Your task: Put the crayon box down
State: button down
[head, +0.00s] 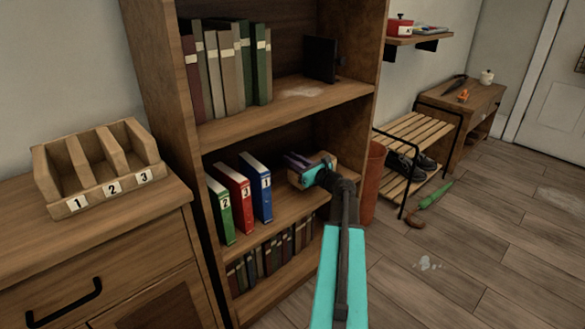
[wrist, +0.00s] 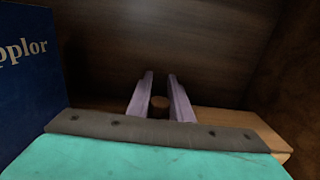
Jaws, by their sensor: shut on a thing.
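The crayon box appears to be the light wooden box at my gripper, above the bookcase's middle shelf (head: 290,205); its edge shows in the head view (head: 328,160) and in the wrist view (wrist: 240,117). My gripper (head: 297,161) reaches into the bookcase, right of the binders. In the wrist view its purple fingers (wrist: 160,76) stand on both sides of a small round brown piece, like a knob. My gripper is shut on the box. Its palm hides much of the box, and whether the box touches the shelf is unclear.
Green, red and blue binders (head: 262,186) numbered 2, 3, 1 stand left of my gripper; a blue one shows close in the wrist view (wrist: 28,75). The bookcase's side panel (head: 352,130) bounds the right. Books fill the shelf below.

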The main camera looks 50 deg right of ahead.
jog(key=shift+f+b, duration=0.6)
jog(key=shift+f, duration=1)
jog(key=c, duration=1.6)
grip_release()
jog(key=s+p, duration=0.1)
jog(key=s, duration=0.6)
jog(key=s+a+p, duration=0.1)
jog(key=s, duration=0.3)
jog(key=shift+s+p, duration=0.3)
jog(key=shift+s+d, duration=0.1)
jog(key=shift+s, duration=0.1)
jog(key=shift+s, duration=0.1)
